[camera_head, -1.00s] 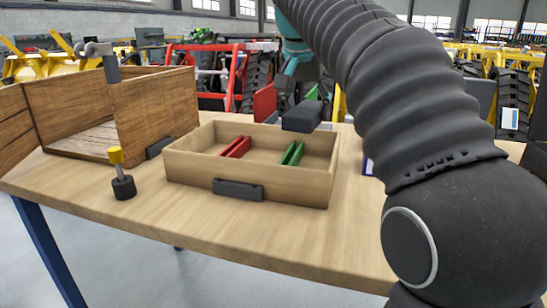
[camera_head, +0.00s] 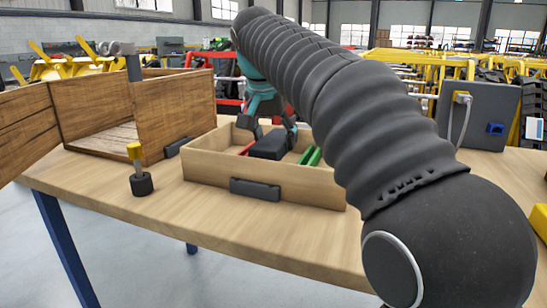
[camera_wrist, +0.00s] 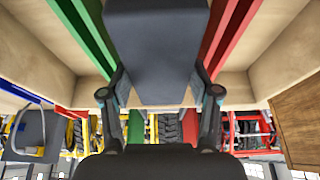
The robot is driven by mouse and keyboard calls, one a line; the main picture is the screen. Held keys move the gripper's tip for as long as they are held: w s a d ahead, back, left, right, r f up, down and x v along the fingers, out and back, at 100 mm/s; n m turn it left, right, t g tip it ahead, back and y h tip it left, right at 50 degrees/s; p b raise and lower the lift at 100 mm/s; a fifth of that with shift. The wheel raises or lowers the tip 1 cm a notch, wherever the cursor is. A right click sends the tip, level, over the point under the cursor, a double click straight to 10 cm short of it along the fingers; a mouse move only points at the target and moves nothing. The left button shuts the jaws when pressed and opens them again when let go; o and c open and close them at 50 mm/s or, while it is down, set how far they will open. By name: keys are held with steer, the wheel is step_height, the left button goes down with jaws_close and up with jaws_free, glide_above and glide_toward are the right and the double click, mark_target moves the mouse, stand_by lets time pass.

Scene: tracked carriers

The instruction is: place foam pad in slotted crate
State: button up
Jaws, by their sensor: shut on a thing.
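The foam pad (camera_head: 270,146) is a dark grey block. My gripper (camera_head: 272,130) is shut on it, a finger at either side, and holds it within the outline of the slotted crate (camera_head: 215,168). The crate is an open light-wood box with a red divider pair (camera_head: 247,148) on the left and a green pair (camera_head: 311,156) on the right. In the wrist view the pad (camera_wrist: 158,50) lies between the green strips (camera_wrist: 88,35) and red strips (camera_wrist: 228,35). Whether it touches the crate floor is hidden.
The crate stands on a wooden table (camera_head: 190,222). A larger brown wooden box (camera_head: 175,112) stands to its left. A small post with a yellow top and black base (camera_head: 141,184) stands at the front left. My arm covers the table's right side.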

steer(key=shift+f+b, duration=0.75)
steer(key=shift+f, duration=1.2)
steer(key=shift+f, duration=0.15)
steer(key=o, duration=1)
steer(key=shift+c, duration=0.2)
steer(key=p+v, duration=0.3)
steer(key=v, duration=0.7)
steer(key=shift+r+p, duration=0.3)
steer(key=shift+r, duration=0.15)
steer(key=shift+s+a+r, duration=0.1)
steer(key=shift+s+r, duration=0.25)
steer(key=shift+r, duration=0.3)
